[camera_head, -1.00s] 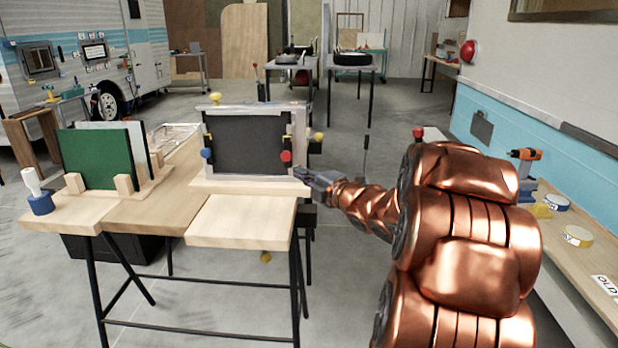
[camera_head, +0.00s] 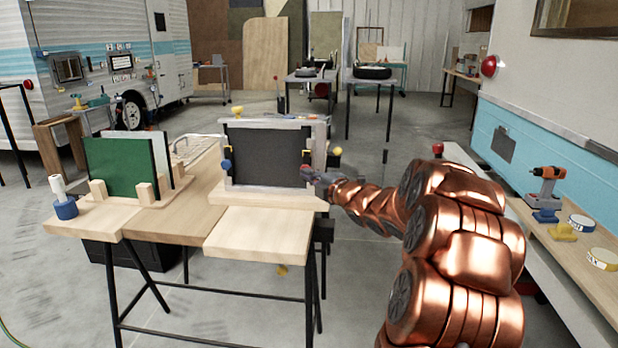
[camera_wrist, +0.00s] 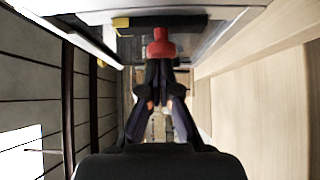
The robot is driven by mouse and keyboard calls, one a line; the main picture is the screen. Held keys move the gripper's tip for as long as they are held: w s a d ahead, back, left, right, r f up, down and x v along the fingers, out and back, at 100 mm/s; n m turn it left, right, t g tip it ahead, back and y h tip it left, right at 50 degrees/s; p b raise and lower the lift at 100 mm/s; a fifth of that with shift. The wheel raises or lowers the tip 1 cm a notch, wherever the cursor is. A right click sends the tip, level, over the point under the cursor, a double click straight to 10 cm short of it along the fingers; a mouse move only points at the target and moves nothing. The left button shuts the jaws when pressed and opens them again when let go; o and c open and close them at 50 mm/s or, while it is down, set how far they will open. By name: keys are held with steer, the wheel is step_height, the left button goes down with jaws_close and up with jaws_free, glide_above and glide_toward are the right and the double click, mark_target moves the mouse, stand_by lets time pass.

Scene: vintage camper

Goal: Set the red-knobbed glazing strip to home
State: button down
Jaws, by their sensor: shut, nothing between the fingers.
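The window frame (camera_head: 267,190) stands upright on the wooden bench, with a dark panel (camera_head: 265,155) inside it. The red knob (camera_wrist: 161,47) of the glazing strip shows in the wrist view, straight ahead of the fingertips. In the head view it is mostly covered by my gripper (camera_head: 312,175), at the frame's lower right. My gripper (camera_wrist: 160,72) is shut and empty, its tips at or just short of the knob; I cannot tell if they touch. A blue knob (camera_head: 226,166) sits on the left side. Yellow knobs show at the top left (camera_head: 237,111) and right (camera_head: 337,151).
A green panel (camera_head: 118,167) and a pale one stand in a wooden rack on the bench's left, near a blue-based white-handled tool (camera_head: 63,198). A bare pale board (camera_head: 258,233) lies at the bench front. A side counter with a drill (camera_head: 546,185) runs along the right.

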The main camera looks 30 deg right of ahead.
stand_by(0.3)
steer(key=shift+w+d+r, duration=0.5)
steer(key=shift+d+r, duration=0.15)
steer(key=shift+d, duration=0.15)
steer(key=shift+r, duration=0.1)
steer(key=s+a+f+b, duration=0.1)
steer(key=s+a+b, duration=0.1)
steer(key=s, duration=1.1)
steer(key=shift+a+f, duration=0.15)
steer(key=shift+a, duration=0.15)
